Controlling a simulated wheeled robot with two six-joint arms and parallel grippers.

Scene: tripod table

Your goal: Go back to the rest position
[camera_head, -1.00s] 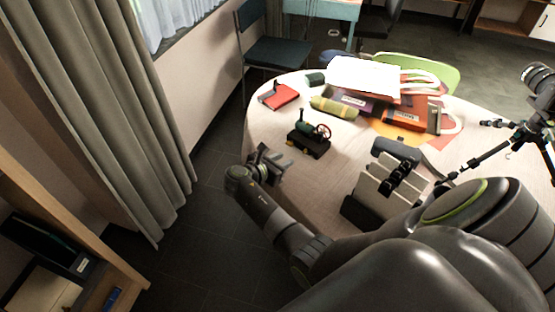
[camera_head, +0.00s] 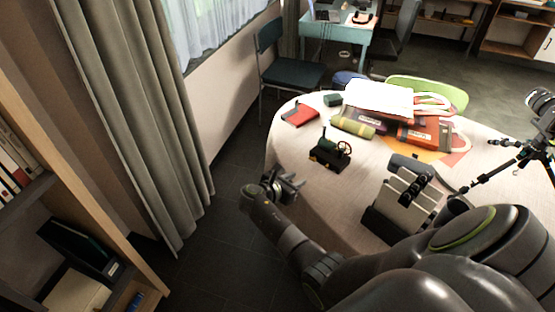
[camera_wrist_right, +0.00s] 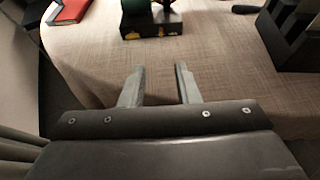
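My right gripper (camera_head: 290,186) hangs at the near left edge of the round table (camera_head: 300,174), over or beside its rim. My left gripper is not in view.
A red book (camera_head: 300,115), a yellow-green roll (camera_head: 353,126) and bags (camera_head: 425,132) lie on the table. A holder with pale slabs (camera_head: 408,208) stands near my arm. A tripod (camera_head: 518,150) is at right. A curtain (camera_head: 135,120) and shelf (camera_head: 85,190) flank open floor.

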